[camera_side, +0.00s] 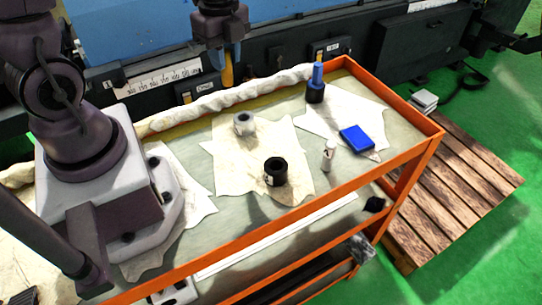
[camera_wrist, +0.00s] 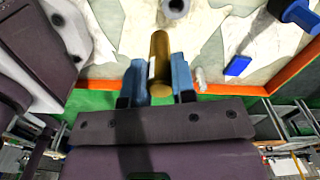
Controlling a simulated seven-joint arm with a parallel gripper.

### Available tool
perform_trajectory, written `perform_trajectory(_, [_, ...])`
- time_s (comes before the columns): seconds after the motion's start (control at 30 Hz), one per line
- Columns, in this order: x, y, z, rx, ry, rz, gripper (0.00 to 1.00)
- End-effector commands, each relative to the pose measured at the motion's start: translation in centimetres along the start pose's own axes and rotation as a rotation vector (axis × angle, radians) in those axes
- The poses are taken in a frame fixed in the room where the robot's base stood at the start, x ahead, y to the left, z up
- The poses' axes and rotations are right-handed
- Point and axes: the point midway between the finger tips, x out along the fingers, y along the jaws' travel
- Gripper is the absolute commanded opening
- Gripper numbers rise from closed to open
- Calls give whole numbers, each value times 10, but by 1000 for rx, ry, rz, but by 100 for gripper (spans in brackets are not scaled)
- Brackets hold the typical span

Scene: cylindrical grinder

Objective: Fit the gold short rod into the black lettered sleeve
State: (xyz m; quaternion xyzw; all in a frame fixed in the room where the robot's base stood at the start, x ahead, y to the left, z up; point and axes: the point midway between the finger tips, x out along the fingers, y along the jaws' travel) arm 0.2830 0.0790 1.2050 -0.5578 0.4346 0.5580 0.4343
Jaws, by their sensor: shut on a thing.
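The gold short rod (camera_side: 228,75) hangs from my gripper (camera_side: 224,50), high above the back edge of the cart in the side view. In the wrist view the rod (camera_wrist: 159,52) lies between the two blue-grey fingers of my gripper (camera_wrist: 160,82), which are shut on it. The black lettered sleeve (camera_side: 276,178) stands on a pale cloth near the cart's front edge, its open bore facing up. It is in front of and to the right of the rod, well apart from it. I cannot make out the sleeve in the wrist view.
A grey ring-like part (camera_side: 243,124) stands on the same cloth behind the sleeve. A small white bottle (camera_side: 329,155), a blue box (camera_side: 356,139) and a blue-and-black upright tool (camera_side: 316,88) are to the right. The orange cart rim (camera_side: 245,236) runs along the front.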

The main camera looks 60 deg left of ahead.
Motion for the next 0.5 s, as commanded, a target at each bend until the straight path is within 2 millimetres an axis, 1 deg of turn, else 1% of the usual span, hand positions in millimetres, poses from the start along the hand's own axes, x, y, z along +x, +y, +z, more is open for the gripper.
perform_trajectory(0.03, [-12,-1,0,-1,-1,-10,0])
perform_trajectory(0.13, [-31,-2,0,1,-1,-10,0])
perform_trajectory(0.17, [-34,-1,-3,10,-1,-7,0])
perform_trajectory(0.2, [-31,-2,-13,35,0,-2,0])
perform_trajectory(0.37, [-30,-4,-45,111,0,-1,0])
perform_trajectory(0.5, [-31,-3,-80,192,0,-2,0])
